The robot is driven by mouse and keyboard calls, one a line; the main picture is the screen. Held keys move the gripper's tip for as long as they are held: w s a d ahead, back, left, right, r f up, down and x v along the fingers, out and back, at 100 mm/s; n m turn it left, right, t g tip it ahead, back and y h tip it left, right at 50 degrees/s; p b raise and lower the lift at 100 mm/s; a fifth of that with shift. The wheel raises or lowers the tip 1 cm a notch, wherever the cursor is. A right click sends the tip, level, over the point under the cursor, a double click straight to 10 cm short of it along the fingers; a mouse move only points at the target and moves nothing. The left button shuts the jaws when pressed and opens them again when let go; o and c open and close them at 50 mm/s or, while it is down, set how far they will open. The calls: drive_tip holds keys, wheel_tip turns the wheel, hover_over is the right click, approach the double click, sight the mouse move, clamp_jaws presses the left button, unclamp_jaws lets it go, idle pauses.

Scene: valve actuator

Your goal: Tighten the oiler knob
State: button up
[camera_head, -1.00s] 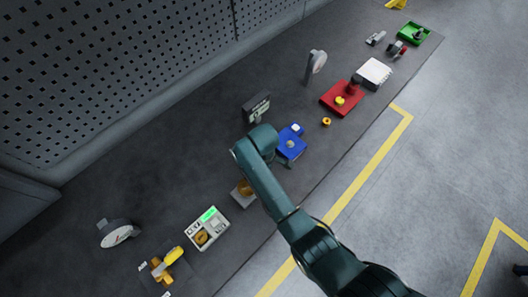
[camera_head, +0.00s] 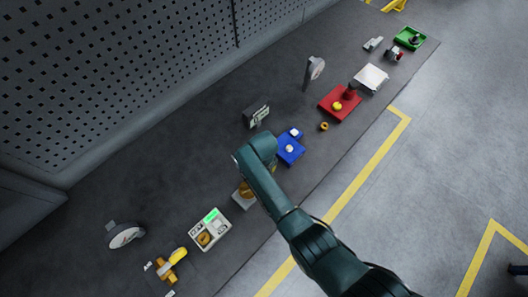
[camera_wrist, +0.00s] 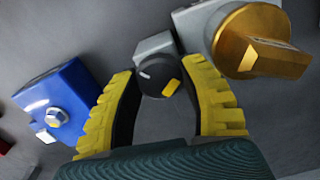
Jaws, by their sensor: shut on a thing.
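A black round knob (camera_wrist: 157,76) with a yellow mark on its face sits on a grey body (camera_wrist: 154,45) in the wrist view; it looks like the oiler knob. My gripper (camera_wrist: 161,78) has its two yellow ridged fingers on either side of this knob and is shut on it. The fingers' exact contact with the knob's sides is partly hidden. In the head view my arm covers the knob and the gripper.
A brass knob (camera_wrist: 262,40) on a grey block is close right of my right finger. A blue block (camera_wrist: 60,105) with a hex-shaped fitting stands left; it is also in the head view (camera_head: 291,151). A panel with a green display (camera_head: 210,230) and a red block (camera_head: 340,103) are farther along the bench.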

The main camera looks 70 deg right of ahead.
drive_tip(key=m+p, duration=0.1)
drive_tip(key=m, duration=0.4)
drive_tip(key=shift+m, duration=0.3)
drive_tip(key=m, duration=0.6)
drive_tip(key=shift+p, duration=0.4)
drive_tip(key=m, duration=0.6)
drive_tip(key=shift+m, duration=0.3)
drive_tip(key=m, duration=0.5)
drive_tip(key=shift+f+p, duration=0.1)
drive_tip(key=shift+p, duration=0.2)
drive_tip(key=o, duration=1.2)
drive_tip(key=shift+r, duration=0.2)
